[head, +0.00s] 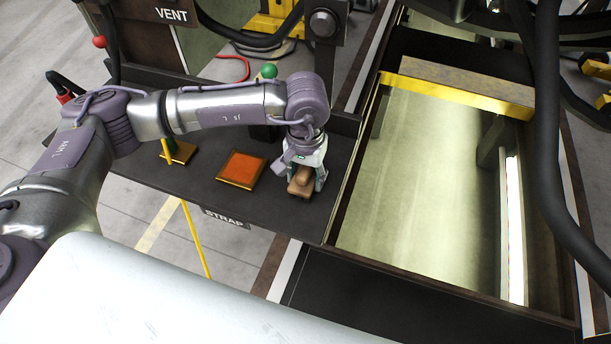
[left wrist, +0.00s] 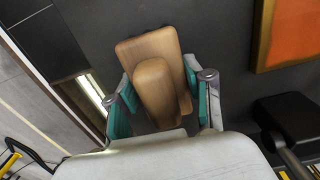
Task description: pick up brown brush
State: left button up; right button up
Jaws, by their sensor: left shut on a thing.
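The brown brush (head: 300,186) is a small wooden block with a rounded handle on top. It is at the right part of the dark shelf (head: 200,190) in the head view. My left gripper (head: 304,181) points down over it, with its fingers on either side of the brush. In the left wrist view the brush (left wrist: 154,85) sits between the teal finger pads of the gripper (left wrist: 160,112), which is shut on it. I cannot tell whether the brush still touches the shelf. My right gripper is not in view.
An orange pad in a brass frame (head: 242,169) lies left of the brush. A yellow piece (head: 178,153) and a green knob (head: 269,71) are further left and behind. A deep open pit with a yellow bar (head: 455,95) lies to the right. A STRAP label (head: 226,217) marks the front edge.

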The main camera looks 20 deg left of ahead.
aim_at(300, 168)
pick_arm(q)
jog(key=shift+r+b, duration=0.45)
jog(key=r+b, duration=0.1)
jog(key=r, duration=0.1)
jog(key=a+r+b, duration=0.1)
jog(key=shift+s+r+b, duration=0.25)
jog(key=shift+s+b, duration=0.05)
jog(key=s+a+r+b, duration=0.3)
jog(key=s+a+r, duration=0.3)
jog(key=s+a, duration=0.1)
jog(key=shift+s+a+r+b, duration=0.15)
jog(key=shift+a+r+b, duration=0.15)
jog(key=shift+r+b, duration=0.1)
